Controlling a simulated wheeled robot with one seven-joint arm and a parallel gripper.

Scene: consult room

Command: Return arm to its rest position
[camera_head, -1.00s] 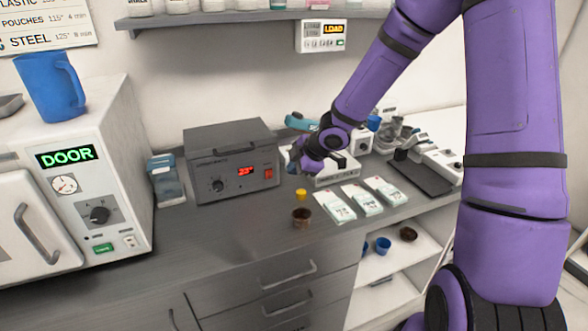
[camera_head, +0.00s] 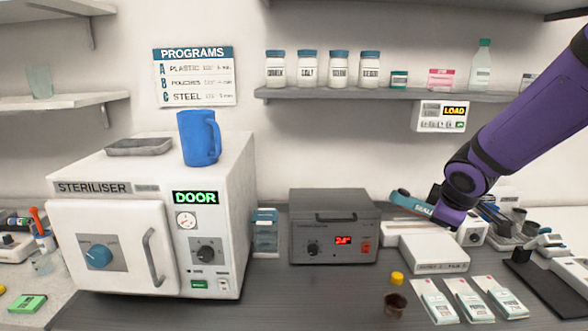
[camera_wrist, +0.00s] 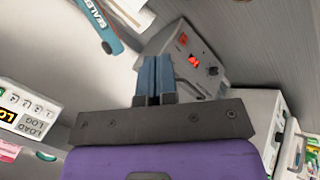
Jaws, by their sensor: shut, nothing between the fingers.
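My purple arm (camera_head: 530,115) reaches in from the right of the head view. My gripper (camera_wrist: 156,68) is shut, with its two blue-grey fingers together and nothing between them in the wrist view. In the head view it is beside the sealer and largely hidden by my wrist. The sealer's teal handle (camera_head: 411,202) lies just left of my wrist, and its lettered arm also shows in the wrist view (camera_wrist: 97,22). A white box (camera_head: 434,254) stands below and in front of my wrist.
A grey unit with a red display (camera_head: 334,226) and the steriliser (camera_head: 150,215) with a blue jug (camera_head: 199,138) stand left. A shelf (camera_head: 380,95) with jars and a LOAD panel (camera_head: 442,117) hang behind. White packets (camera_head: 434,301), a yellow cap (camera_head: 397,278) and a brown cup (camera_head: 395,305) lie in front.

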